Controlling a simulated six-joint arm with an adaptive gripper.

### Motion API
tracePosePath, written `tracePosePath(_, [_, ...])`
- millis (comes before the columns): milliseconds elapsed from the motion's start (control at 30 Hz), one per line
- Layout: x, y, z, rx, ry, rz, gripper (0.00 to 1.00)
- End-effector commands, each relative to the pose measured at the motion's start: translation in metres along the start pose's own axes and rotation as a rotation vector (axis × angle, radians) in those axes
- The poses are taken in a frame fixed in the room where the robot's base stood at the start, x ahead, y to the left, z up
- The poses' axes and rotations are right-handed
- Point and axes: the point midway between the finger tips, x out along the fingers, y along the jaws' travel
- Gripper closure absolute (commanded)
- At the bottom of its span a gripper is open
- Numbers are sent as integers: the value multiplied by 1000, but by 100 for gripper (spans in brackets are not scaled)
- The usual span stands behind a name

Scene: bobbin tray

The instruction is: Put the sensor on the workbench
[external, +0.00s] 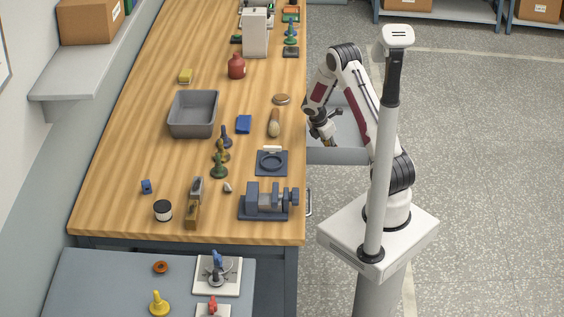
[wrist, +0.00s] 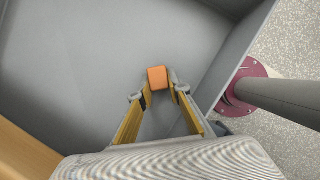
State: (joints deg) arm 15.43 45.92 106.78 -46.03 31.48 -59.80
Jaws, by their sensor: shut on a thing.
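The sensor appears to be the small orange block (wrist: 157,77) between my fingertips in the wrist view. My gripper (wrist: 159,88) is shut on it, with a yellow-lined finger on either side. In the external view my gripper (external: 329,139) points down into the open grey drawer (external: 350,157) at the right side of the workbench (external: 120,205). The block cannot be made out there. The drawer's grey floor and walls surround the gripper in the wrist view; whether the block touches the floor is hard to tell.
The bench holds a grey bin (external: 193,113), a vise (external: 268,201), a dark square plate with a ring (external: 271,162), a brush (external: 274,122), a blue box (external: 244,124) and a red bottle (external: 236,66).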

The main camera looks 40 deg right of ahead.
Motion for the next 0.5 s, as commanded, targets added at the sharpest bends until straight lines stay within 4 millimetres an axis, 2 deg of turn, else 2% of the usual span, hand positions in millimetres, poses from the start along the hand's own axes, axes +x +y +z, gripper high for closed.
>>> tracePosePath(267, [-10,1,4,1,-1,2,100])
tracePosePath(500, [-34,1,14,3,-1,3,100])
